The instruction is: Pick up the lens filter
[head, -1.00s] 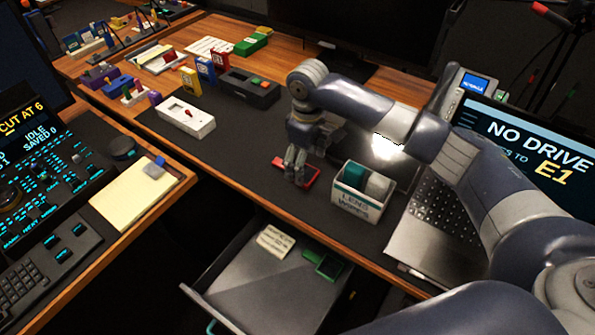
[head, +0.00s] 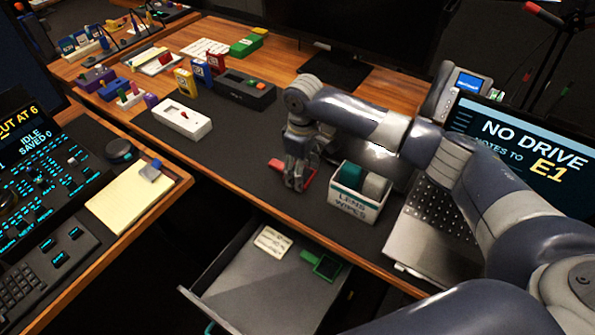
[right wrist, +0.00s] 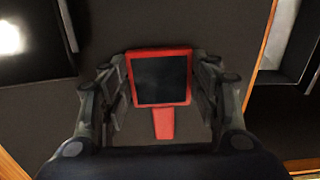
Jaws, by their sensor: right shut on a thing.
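The lens filter is a red square frame with a dark pane and a short red handle. It shows clearly in the right wrist view (right wrist: 161,78), between my finger pads. In the head view the red filter (head: 308,178) is partly hidden behind my right gripper (head: 296,183). My right gripper is shut on the filter by its two sides; it also shows in the right wrist view (right wrist: 161,85). The filter is at or just above the dark desk mat; I cannot tell the gap. A second, green-framed filter (head: 327,266) lies in the open drawer. My left gripper is not in view.
A white lens wipes box (head: 352,199) stands just right of my right gripper. A laptop (head: 440,240) is further right. The open drawer (head: 255,295) below holds a paper note (head: 272,241). A white device (head: 183,119) stands left; the mat between is clear.

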